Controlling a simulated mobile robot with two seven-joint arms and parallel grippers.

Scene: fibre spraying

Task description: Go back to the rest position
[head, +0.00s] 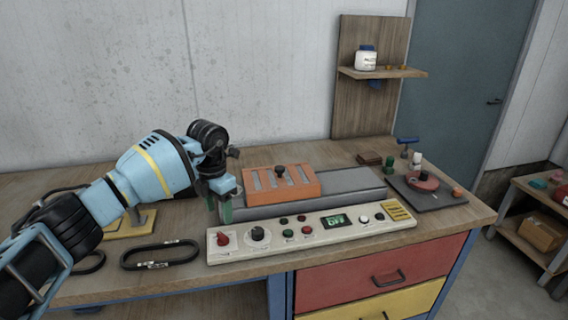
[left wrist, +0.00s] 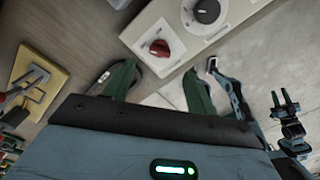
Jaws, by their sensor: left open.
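My left gripper (head: 226,207) is open and empty in the head view. It points down over the table at the left end of the white control panel (head: 300,238), beside the grey machine block (head: 342,184). In the left wrist view its two green fingers (left wrist: 158,87) stand apart with nothing between them. The red knob (left wrist: 159,48) and black dial of the panel lie just beyond the fingertips. A small green-fingered gripper (left wrist: 281,101), which looks like my right one, shows at the right edge of the left wrist view. It is too small to tell its jaw state.
An orange slotted cover (head: 281,186) sits on the machine block. A black loop (head: 160,254) lies on the wooden table left of the panel. A yellow plate (head: 128,226) lies behind my left arm. A dark board (head: 425,193) with a red disc is at right. A wall shelf (head: 382,72) holds a white jar.

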